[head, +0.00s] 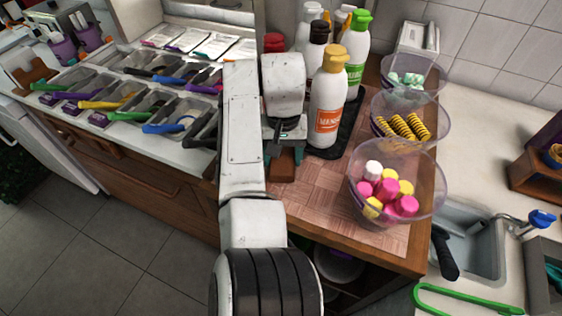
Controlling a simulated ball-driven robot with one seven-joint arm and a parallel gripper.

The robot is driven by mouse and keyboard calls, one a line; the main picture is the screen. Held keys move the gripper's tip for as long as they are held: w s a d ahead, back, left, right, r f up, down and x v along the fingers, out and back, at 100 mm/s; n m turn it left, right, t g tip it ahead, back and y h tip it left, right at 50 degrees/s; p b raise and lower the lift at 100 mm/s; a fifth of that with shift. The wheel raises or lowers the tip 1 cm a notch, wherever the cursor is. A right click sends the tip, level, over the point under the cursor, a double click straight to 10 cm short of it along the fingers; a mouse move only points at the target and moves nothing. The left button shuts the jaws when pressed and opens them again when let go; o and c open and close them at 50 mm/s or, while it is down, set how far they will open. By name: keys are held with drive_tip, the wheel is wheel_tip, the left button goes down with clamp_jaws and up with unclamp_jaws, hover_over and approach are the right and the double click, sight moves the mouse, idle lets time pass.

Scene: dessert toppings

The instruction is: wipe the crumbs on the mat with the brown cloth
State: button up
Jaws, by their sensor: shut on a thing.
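The brown cloth (282,168) shows as a small dark brown shape under my gripper (284,153) in the head view. My gripper points down and is shut on the cloth, with a finger on each side of it. The cloth is at the left part of the mat (325,208), a reddish checkered mat on the wooden counter. I cannot tell whether the cloth touches the mat. No crumbs can be made out at this size; my arm covers the mat's left edge.
Sauce bottles, one with an orange label (328,105), stand on a black tray (325,152) close right of my gripper. A clear bowl of pink, yellow and white sweets (384,190) sits over the mat's right side. Topping bins (150,103) with colored scoops lie left.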

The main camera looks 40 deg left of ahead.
drive_tip(key=shift+o, duration=0.5)
drive_tip(key=shift+w+a+r+b, duration=0.5)
drive_tip(key=shift+w+a+b, duration=0.25)
drive_tip(key=shift+w+b, duration=0.1)
drive_tip(key=shift+s+r+p, duration=0.2)
drive_tip(key=shift+s+p, duration=0.05)
drive_tip(key=shift+p, duration=0.4)
drive_tip(key=shift+s+a+p, duration=0.2)
drive_tip(key=shift+s+p, duration=0.15)
drive_tip(key=shift+p, duration=0.4)
drive_tip(key=s+p, duration=0.2)
drive_tip(key=p, duration=0.1)
drive_tip(key=s+p, duration=0.1)
drive_tip(key=shift+d+f+p, duration=0.3)
drive_tip(key=shift+d+f, duration=0.1)
drive_tip(key=shift+s, duration=0.1)
